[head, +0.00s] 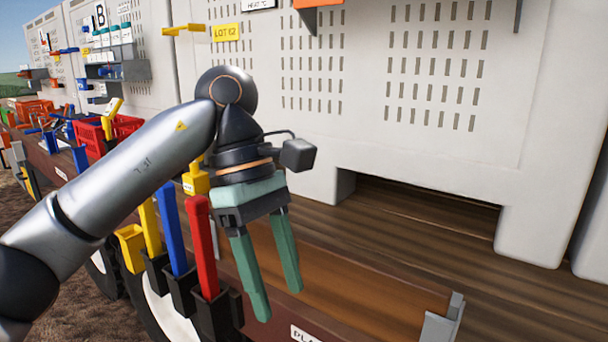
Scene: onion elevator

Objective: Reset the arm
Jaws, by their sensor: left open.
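My left arm (130,165) comes in from the left and reaches up to the middle of the head view. My left gripper (279,303) has two green fingers that point down and stand apart. It is open, with nothing between the fingers. It hangs in front of the brown wooden ledge, just right of a red handle. My right gripper does not show.
Yellow (150,228), blue (172,230) and red (203,245) handles stand in black holders left of the gripper. A grey perforated panel (430,65) rises behind. A recess (420,205) opens at lower right. Red crates (105,130) stand at far left.

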